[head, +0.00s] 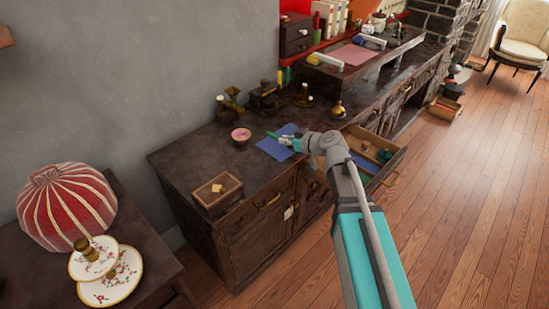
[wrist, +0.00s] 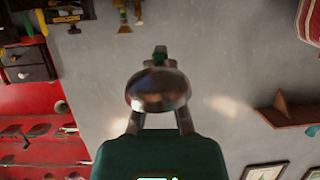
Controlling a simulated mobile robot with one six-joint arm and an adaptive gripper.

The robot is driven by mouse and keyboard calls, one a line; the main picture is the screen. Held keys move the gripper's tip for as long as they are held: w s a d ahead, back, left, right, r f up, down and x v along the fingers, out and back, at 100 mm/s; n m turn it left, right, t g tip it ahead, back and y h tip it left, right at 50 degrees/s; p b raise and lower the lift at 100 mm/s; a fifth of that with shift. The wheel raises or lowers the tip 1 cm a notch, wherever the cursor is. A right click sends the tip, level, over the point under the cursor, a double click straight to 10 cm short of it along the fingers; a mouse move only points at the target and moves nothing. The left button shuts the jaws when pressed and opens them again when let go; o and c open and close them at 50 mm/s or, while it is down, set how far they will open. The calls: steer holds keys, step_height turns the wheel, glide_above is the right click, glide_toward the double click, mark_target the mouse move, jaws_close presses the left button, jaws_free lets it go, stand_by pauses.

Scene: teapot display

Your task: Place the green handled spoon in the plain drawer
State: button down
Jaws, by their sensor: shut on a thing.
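My gripper (head: 297,143) is over the dark cabinet top, near the blue cloth. It is shut on the green handled spoon, whose green handle (head: 272,135) points left in the head view. In the wrist view the spoon's dark, shiny bowl (wrist: 158,90) hides most of the fingertips, with a bit of green handle behind it. An open drawer (head: 398,163) juts from the cabinet front, right of my arm, with blue and teal things inside. My arm covers part of it. I cannot tell whether it is the plain one.
The blue cloth (head: 277,148) lies on the cabinet top (head: 185,160). A pink bowl (head: 241,135), a small wooden box (head: 217,190) and several brass items stand around it. A small white tag (head: 288,213) is on the cabinet front. The wood floor (head: 470,200) at right is clear.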

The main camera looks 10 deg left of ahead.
steer(key=shift+f+b, duration=0.8)
steer(key=shift+f, duration=0.45)
steer(key=w+a+f+b, duration=0.1)
steer(key=w+f+b, duration=0.2)
steer(key=w, duration=0.1)
steer(key=w+a+f+b, duration=0.2)
steer(key=w+f+b, duration=0.1)
steer(key=w, duration=0.1)
steer(key=w+a+f+b, duration=0.1)
steer(key=w+f+b, duration=0.2)
steer(key=w, duration=0.1)
steer(key=shift+w+a, duration=0.15)
steer(key=shift+w, duration=0.1)
steer(key=shift+w+a+f+b, duration=0.1)
steer(key=shift+w+f+b, duration=0.1)
steer(key=shift+f+b, duration=0.25)
steer(key=shift+w+a+f+b, duration=0.1)
steer(key=shift+w+f+b, duration=0.1)
steer(key=shift+f+b, duration=1.15)
steer(key=shift+f, duration=0.05)
steer(key=shift+f, duration=0.2)
